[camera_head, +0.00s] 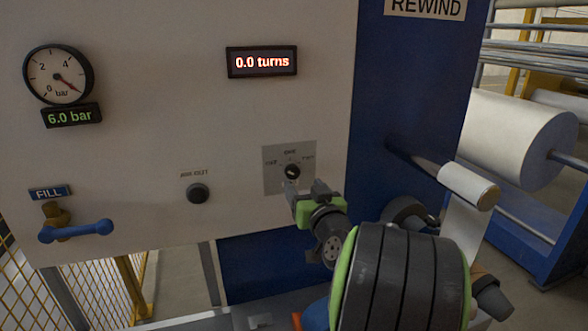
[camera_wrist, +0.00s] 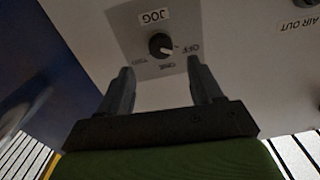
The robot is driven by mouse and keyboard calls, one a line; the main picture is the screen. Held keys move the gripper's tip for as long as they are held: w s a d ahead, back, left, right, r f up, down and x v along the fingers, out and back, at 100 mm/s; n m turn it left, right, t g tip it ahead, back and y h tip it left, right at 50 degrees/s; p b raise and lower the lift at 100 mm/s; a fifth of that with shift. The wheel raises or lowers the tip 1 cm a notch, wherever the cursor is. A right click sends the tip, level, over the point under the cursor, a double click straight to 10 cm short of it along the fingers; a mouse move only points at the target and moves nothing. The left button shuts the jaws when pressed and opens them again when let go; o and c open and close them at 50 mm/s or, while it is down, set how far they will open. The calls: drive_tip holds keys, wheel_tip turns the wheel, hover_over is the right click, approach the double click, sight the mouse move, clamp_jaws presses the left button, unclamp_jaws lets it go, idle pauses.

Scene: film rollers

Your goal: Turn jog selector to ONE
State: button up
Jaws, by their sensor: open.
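The jog selector is a small round black knob (camera_head: 292,171) on a grey square plate (camera_head: 270,180) on the light panel. In the wrist view the knob (camera_wrist: 160,45) appears upside down, with the JOG label (camera_wrist: 153,16) above it in the picture. A short white mark on the knob points towards the OFF lettering; ONE is beside OFF, and the third position's lettering is too blurred to read surely. My gripper (camera_head: 306,188) is just below and in front of the knob. In the wrist view its two fingers (camera_wrist: 159,67) are apart and empty, with the knob beyond their tips.
An AIR OUT knob (camera_head: 198,193) is left of the plate. A blue FILL lever (camera_head: 76,231) and a gauge (camera_head: 58,74) are farther left. A display (camera_head: 262,62) reads 0.0 turns.

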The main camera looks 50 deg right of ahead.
sight(295, 174)
drive_tip(key=p+x, duration=0.1)
drive_tip(key=x, duration=0.5)
drive_tip(key=shift+w+d+p, duration=0.15)
drive_tip(key=shift+w+p, duration=0.25)
drive_tip(key=c, duration=1.1)
drive_tip(key=shift+o, duration=0.2)
drive_tip(key=shift+m, duration=0.3)
drive_tip(key=m+b, duration=0.2)
drive_tip(key=m, duration=0.9)
drive_tip(key=shift+s+b, duration=0.1)
drive_tip(key=shift+b, duration=0.2)
drive_tip(key=shift+f, duration=0.1)
drive_tip(key=o, duration=1.1)
drive_tip(key=shift+c, duration=0.2)
